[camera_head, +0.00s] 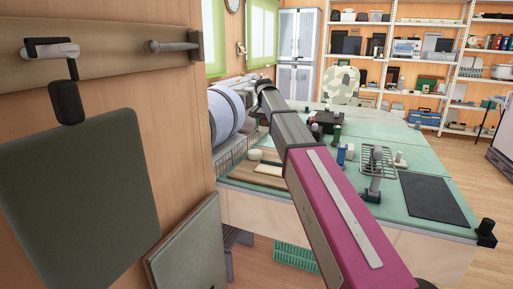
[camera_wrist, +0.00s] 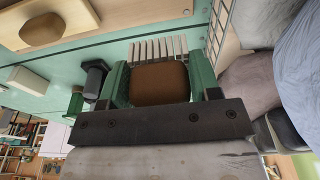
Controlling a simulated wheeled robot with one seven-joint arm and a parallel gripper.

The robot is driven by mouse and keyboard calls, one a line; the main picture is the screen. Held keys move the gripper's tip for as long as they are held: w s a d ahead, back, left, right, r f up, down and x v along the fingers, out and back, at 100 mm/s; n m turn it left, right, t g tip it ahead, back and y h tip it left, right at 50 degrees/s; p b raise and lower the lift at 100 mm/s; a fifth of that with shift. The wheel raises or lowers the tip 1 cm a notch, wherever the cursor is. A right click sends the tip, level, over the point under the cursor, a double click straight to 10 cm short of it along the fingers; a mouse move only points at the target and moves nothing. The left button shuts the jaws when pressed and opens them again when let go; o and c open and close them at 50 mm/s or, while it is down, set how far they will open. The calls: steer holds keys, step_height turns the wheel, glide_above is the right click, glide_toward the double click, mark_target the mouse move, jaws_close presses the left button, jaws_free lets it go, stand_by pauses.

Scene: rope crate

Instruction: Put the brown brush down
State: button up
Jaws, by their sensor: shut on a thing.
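The brown brush (camera_wrist: 160,84) is in the wrist view, with its brown block between the two green fingers of my gripper (camera_wrist: 160,76). Its pale grey bristles (camera_wrist: 156,50) stick out past the block, over the green bench top (camera_wrist: 118,52). My gripper is shut on the block from both sides. I cannot tell whether the bristles touch the bench. In the head view my arm reaches over the bench top (camera_head: 375,128), and I cannot make out the gripper or the brush there.
A wooden board (camera_head: 270,178) with a cream round thing lies on the bench's near left part. A white wire basket (camera_head: 236,152) and a blue-grey roll (camera_head: 226,114) are left of my arm. A wire rack (camera_head: 378,160) and a dark mat (camera_head: 435,199) are on the right.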

mark_target(265, 149)
steer(key=shift+w+f, duration=0.2)
steer(key=shift+w, duration=0.05)
steer(key=shift+a+f, duration=0.1)
steer(key=shift+f, duration=4.7)
steer(key=o, duration=0.8)
steer(key=shift+f, duration=0.1)
steer(key=r, duration=0.4)
steer(key=s+r, duration=0.1)
steer(key=r, duration=0.7)
steer(key=shift+s+a+r, duration=0.1)
steer(key=shift+s+a, duration=0.2)
